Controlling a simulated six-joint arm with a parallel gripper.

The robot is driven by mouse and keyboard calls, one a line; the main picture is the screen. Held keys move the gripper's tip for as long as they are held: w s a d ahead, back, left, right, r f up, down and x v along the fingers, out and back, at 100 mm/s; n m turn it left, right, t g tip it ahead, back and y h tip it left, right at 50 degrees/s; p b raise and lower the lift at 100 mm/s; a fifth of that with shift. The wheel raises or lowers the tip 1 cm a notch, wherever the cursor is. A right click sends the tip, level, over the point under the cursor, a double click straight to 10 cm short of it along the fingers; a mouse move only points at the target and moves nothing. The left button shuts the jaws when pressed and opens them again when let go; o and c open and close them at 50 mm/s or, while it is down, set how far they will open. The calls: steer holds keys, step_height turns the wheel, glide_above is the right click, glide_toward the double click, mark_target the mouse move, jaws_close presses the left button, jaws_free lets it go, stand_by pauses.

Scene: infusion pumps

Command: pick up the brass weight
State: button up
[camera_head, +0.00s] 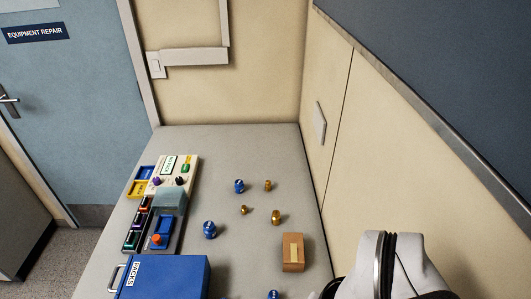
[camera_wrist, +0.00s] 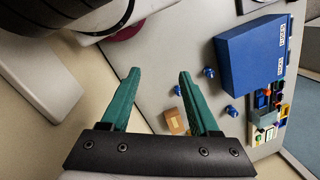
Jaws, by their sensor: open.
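Three brass-coloured weights stand on the grey bench in the head view: one at the back (camera_head: 267,185), a small one (camera_head: 244,210) to its front left, and one nearer the front (camera_head: 276,217). I cannot tell which of them the task means. In the wrist view my gripper (camera_wrist: 160,74) has two green fingers spread wide with nothing between the tips. I cannot make out the brass weights in the wrist view. The gripper's fingers do not show in the head view.
Blue weights (camera_head: 239,186) (camera_head: 210,229) stand near the brass ones. A brown block (camera_head: 293,252) lies in front of them, by the wall. A blue box (camera_head: 165,278) and a pump unit (camera_head: 175,170) with trays are at left. Clear bench lies behind the weights.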

step_height(320, 180, up, 14)
steer(key=w+d+r+n+t+h, duration=0.15)
steer(key=w+d+n+h, duration=0.25)
steer(key=w+n, duration=0.5)
steer(key=w+d+n+t+h, duration=0.2)
steer(key=w+d+n+h, duration=0.15)
steer(key=w+n, duration=0.6)
steer(key=w+a+n+t, duration=0.4)
steer(key=w+a+n, duration=0.45)
steer(key=w, duration=0.25)
steer(key=w+a+n+t, duration=0.5)
steer(key=w+a+n, duration=0.35)
steer(key=w, duration=0.35)
steer(key=n, duration=0.2)
glide_toward(267, 184)
steer(key=shift+m, duration=0.35)
steer(key=x, duration=0.8)
steer(key=shift+w+d+f, duration=0.2)
steer(key=shift+w+f, duration=0.1)
steer(key=shift+w+d+f, duration=0.1)
steer(key=shift+w, duration=0.15)
jaws_close()
